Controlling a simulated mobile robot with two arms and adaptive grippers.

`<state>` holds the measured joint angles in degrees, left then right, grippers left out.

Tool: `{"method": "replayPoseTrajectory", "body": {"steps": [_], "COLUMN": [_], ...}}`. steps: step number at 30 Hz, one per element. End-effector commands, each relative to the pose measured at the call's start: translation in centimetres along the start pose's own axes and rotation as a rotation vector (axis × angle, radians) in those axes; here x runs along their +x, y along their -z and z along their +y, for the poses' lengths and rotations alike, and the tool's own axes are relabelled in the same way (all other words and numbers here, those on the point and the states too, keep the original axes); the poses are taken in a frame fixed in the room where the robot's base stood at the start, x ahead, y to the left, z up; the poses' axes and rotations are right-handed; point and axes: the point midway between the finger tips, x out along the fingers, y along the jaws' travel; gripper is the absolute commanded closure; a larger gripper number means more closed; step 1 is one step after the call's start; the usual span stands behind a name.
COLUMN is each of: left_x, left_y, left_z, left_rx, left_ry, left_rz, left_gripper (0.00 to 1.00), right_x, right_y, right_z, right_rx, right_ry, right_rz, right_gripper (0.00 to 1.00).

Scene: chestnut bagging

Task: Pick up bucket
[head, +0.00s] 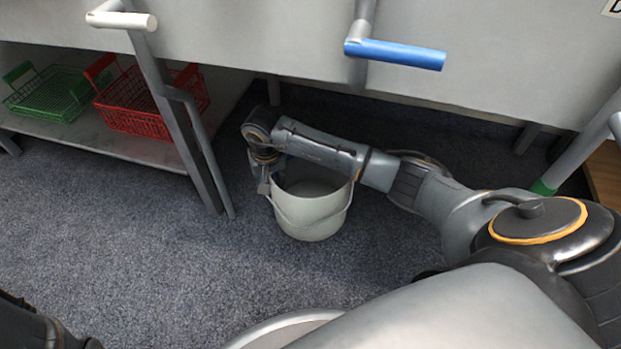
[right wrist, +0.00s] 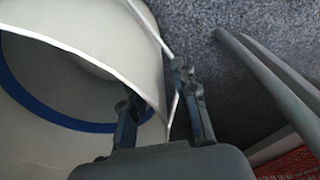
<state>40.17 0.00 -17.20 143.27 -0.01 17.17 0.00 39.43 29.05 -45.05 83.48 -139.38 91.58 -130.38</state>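A pale bucket (head: 312,218) with a thin wire handle stands upright on the carpet below the grey machine. My right gripper (head: 266,180) reaches down at the bucket's left rim. In the right wrist view the bucket (right wrist: 85,35) fills the left side and a blue ring (right wrist: 60,118) shows inside it. The right gripper (right wrist: 155,90) is open there, with one finger inside the bucket and the other outside. The bucket's wall lies between the fingers. Whether the fingers touch it I cannot tell. My left gripper is not in view.
A shelf (head: 100,143) at the left holds a green basket (head: 50,93) and a red basket (head: 135,108). Grey metal legs (head: 178,125) stand between the shelf and the bucket. A blue-handled lever (head: 400,53) sticks out above. The carpet in front is clear.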

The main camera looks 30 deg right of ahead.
Motion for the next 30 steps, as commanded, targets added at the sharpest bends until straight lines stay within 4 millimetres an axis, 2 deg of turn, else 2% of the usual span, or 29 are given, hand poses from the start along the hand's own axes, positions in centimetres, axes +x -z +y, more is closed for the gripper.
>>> {"method": "replayPoseTrajectory", "body": {"steps": [7, 11, 12, 30], "left_x": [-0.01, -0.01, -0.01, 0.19], "left_y": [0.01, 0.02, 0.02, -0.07], "left_z": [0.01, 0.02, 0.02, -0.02], "left_rx": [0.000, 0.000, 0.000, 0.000], "left_ry": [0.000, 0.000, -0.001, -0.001], "left_rz": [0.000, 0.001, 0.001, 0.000], "left_gripper": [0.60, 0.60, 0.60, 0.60], "right_x": [0.06, 0.05, 0.05, -0.28], "right_y": [0.01, 0.01, 0.01, 0.13], "right_z": [0.01, 0.01, 0.00, 0.00], "right_rx": [0.000, 0.000, 0.000, 0.000], "right_ry": [0.000, 0.000, 0.000, 0.000], "right_rz": [0.000, 0.000, 0.000, 0.002], "right_gripper": [0.71, 0.97, 1.00, 1.00]}}
